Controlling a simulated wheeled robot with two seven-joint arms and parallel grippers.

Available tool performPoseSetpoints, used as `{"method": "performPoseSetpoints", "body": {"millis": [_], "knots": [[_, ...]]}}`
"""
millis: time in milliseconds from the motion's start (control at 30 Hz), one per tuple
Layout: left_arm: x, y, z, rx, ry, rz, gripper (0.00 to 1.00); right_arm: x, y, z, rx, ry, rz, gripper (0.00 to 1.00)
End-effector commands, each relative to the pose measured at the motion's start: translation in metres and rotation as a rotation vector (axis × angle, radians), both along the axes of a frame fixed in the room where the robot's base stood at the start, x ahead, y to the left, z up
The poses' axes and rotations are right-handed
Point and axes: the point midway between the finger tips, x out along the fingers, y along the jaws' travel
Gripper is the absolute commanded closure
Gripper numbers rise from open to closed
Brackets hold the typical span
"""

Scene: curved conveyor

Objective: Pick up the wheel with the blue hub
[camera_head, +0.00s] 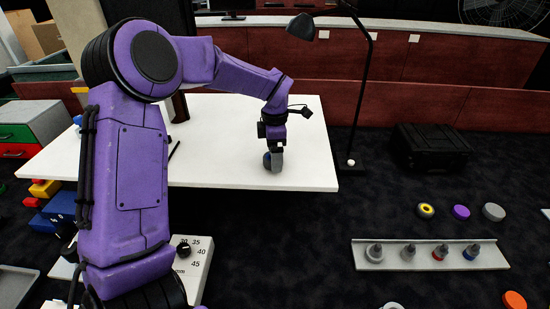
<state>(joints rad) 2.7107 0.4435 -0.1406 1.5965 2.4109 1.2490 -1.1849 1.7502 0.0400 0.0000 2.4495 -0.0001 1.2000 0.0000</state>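A small grey wheel with blue on its left side (277,161) is at the white table top, near the front edge. My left gripper (272,148) points down right over it, with its fingers at the wheel's upper part. The fingers look closed on the wheel, but they are small and partly hidden. I cannot tell whether the wheel touches the table or hangs just above it. My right gripper is not in view.
The white table (310,160) is mostly clear. At right are a black case (431,147), a pale rack with several pegs (400,259), and yellow (426,210), purple (461,212) and grey (494,212) discs.

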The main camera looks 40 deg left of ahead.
Motion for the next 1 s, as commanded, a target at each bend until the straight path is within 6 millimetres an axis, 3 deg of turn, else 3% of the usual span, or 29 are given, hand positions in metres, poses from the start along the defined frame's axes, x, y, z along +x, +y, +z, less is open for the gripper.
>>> {"method": "performPoseSetpoints", "body": {"millis": [233,267,433,767,1000], "knots": [[0.000,0.000,-0.003,0.001,-0.002,0.001,0.10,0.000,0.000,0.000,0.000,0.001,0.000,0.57],[0.000,0.000,-0.003,0.001,-0.002,0.001,0.16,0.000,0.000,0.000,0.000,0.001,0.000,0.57],[0.000,0.000,-0.003,0.000,-0.001,0.000,0.71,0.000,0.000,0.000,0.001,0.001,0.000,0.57],[0.000,-0.001,-0.001,-0.001,0.000,-0.001,0.72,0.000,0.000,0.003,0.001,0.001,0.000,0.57],[0.001,-0.001,0.023,-0.001,-0.002,-0.004,0.72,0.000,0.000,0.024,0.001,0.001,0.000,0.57]]}}
